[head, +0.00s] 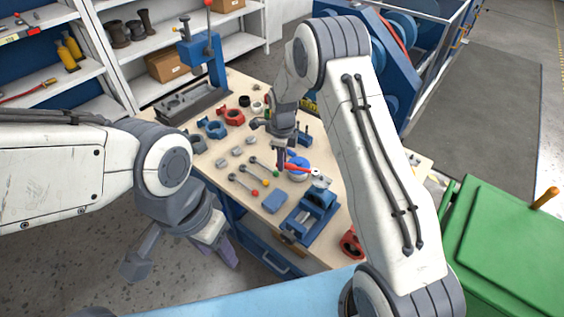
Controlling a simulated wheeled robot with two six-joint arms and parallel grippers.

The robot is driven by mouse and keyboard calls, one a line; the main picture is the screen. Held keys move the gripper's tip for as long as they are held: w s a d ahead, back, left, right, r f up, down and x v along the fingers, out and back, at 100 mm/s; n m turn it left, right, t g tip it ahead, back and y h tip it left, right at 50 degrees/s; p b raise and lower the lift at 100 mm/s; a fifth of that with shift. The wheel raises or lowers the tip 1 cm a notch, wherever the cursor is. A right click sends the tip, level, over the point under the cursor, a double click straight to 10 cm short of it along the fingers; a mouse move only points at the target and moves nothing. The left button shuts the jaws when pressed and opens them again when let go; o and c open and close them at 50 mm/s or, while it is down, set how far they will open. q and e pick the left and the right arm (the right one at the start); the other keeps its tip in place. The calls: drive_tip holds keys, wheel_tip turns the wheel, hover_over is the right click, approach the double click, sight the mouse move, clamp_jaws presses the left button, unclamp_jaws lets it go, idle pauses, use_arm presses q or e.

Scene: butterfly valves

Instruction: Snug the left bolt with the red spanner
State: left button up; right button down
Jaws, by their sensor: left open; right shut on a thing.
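My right gripper (281,162) is over the middle of the workbench, shut on the red spanner (301,168). The spanner extends right from the fingers, and its pale ring end lies over or beside a round blue valve body (297,177). Whether the spanner touches a bolt cannot be told. The left bolt is too small or hidden to make out. My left gripper (226,251) is open and empty, pointing down off the near left edge of the bench.
The workbench (222,172) carries several levers with coloured knobs, red and blue valve parts (232,117), and a blue vise (312,207) close to my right arm. A blue press (205,55) stands at the back left. A green bin (510,240) is at the right.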

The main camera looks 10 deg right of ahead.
drive_tip(key=shift+w+d+r, duration=0.1)
drive_tip(key=shift+w+r, duration=0.05)
drive_tip(key=shift+w, duration=0.3)
drive_tip(key=shift+w+d+m, duration=0.25)
drive_tip(key=shift+w+m, duration=0.1)
drive_tip(key=shift+m, duration=0.25)
drive_tip(key=shift+w+d+m, duration=0.4)
drive_tip(key=shift+w+m, duration=0.05)
drive_tip(key=shift+m, duration=0.15)
drive_tip(key=shift+w+d, duration=0.1)
idle(0.3)
drive_tip(key=shift+w+d+m, duration=0.25)
drive_tip(key=shift+d+m, duration=0.05)
drive_tip(key=shift+m, duration=0.3)
drive_tip(key=shift+a, duration=0.1)
drive_tip(key=shift+s+a+f+n, duration=0.1)
drive_tip(key=shift+s+a+n, duration=0.35)
drive_tip(key=shift+s+n, duration=0.5)
drive_tip(key=shift+s+a+f+n, duration=0.1)
drive_tip(key=shift+s+a+n, duration=0.35)
drive_tip(key=shift+s+n, duration=0.45)
drive_tip(key=shift+s+a+n, duration=0.45)
drive_tip(key=shift+s+n, duration=0.25)
drive_tip(key=shift+n, duration=0.45)
